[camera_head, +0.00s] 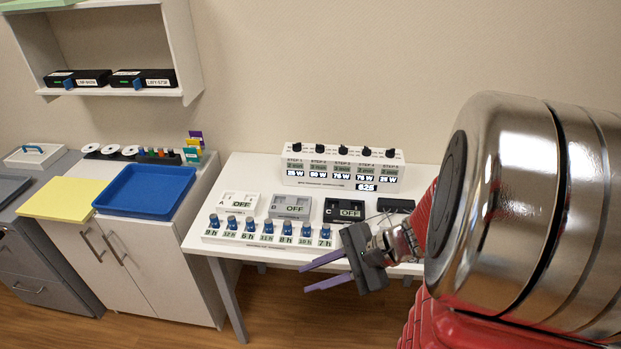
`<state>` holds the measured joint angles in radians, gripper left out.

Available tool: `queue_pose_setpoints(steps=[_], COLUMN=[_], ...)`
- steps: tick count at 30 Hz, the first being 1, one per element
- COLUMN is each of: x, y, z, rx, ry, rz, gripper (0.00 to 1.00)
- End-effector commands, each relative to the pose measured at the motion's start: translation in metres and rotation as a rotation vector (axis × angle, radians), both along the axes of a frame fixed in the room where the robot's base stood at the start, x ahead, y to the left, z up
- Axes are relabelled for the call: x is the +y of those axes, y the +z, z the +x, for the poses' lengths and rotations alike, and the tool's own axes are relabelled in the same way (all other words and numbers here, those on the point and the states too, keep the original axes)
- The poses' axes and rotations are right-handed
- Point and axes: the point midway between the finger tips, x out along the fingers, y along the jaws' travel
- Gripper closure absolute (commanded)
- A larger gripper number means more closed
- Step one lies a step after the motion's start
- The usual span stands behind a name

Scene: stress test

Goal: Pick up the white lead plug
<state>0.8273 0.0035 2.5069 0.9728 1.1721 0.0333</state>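My gripper (305,278) hangs in front of the white table's front edge. Its two purple fingers point left and stand apart, with nothing seen between them. I cannot make out a white lead plug for certain. A white box marked A (240,203) with an OFF display stands at the left of the table. A grey box marked B (290,206) and a black box marked C (344,210) stand to its right. Thin lines, perhaps leads, show near my gripper's wrist, which hides part of the table there.
The white table (243,178) carries a white panel with knobs (342,166) at the back and a row of blue-capped timers (268,228) in front. A black item (396,205) lies at right. A blue tray (146,191) and yellow pad (62,198) are on the left cabinet.

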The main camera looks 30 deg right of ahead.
Motion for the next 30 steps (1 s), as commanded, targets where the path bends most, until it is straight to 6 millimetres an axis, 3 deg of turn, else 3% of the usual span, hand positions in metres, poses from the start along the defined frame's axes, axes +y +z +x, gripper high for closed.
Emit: queue_pose_setpoints(steps=[11,21,25,30], x=[-0.100,-0.213,-0.239,-0.248], y=[-0.024,-0.059,-0.069,-0.072], z=[0.018,-0.010,-0.024,-0.029], rx=[-0.012,-0.096,-0.122,-0.136], ry=[-0.565,-1.069,-1.182,-1.225], rz=[0.404,0.700,0.758,0.777], gripper=[0.76,0.76,0.76,0.76])
